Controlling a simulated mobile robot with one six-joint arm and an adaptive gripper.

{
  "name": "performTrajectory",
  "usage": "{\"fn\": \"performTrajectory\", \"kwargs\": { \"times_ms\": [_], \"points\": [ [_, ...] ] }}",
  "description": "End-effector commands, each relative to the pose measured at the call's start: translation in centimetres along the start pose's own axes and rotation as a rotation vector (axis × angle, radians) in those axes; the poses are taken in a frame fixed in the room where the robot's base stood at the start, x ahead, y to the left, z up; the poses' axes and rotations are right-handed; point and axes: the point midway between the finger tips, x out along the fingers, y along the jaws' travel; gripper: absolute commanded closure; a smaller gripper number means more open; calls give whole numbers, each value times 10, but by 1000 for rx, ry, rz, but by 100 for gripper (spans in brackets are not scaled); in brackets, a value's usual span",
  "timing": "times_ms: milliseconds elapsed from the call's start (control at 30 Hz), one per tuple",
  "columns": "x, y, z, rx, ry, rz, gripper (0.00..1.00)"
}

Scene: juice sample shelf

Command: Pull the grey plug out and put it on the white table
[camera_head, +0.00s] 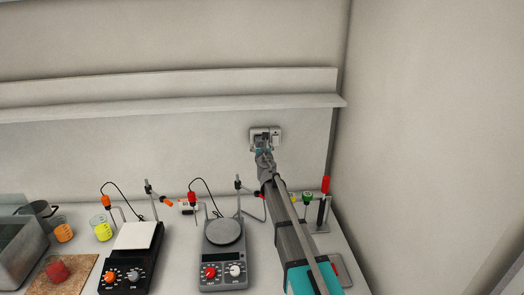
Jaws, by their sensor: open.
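A white wall socket (276,133) is mounted on the back wall below a ledge. My gripper (263,146) is open right in front of its lower part, with my arm reaching up from the lower right. The grey plug cannot be made out clearly; my gripper covers the spot at the socket where it might be. I cannot tell whether the fingers touch anything. The white table (178,258) runs along the wall below, with bare patches between the devices.
Two hotplates, one square-topped (138,236) and one round-topped (223,232), stand on the table with probe stands. Orange (63,233) and yellow (102,231) beakers and a grey bin (22,258) are at left. A ledge (180,106) overhangs; a wall (430,140) closes the right.

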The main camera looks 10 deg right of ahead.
Motion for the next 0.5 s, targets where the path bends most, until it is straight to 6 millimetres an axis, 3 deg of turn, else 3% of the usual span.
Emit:
{"fn": "performTrajectory", "kwargs": {
  "times_ms": [200,500],
  "points": [
    [23,0,0,0,0,0,9],
    [34,0,0,0,0,0,9]
  ]
}}
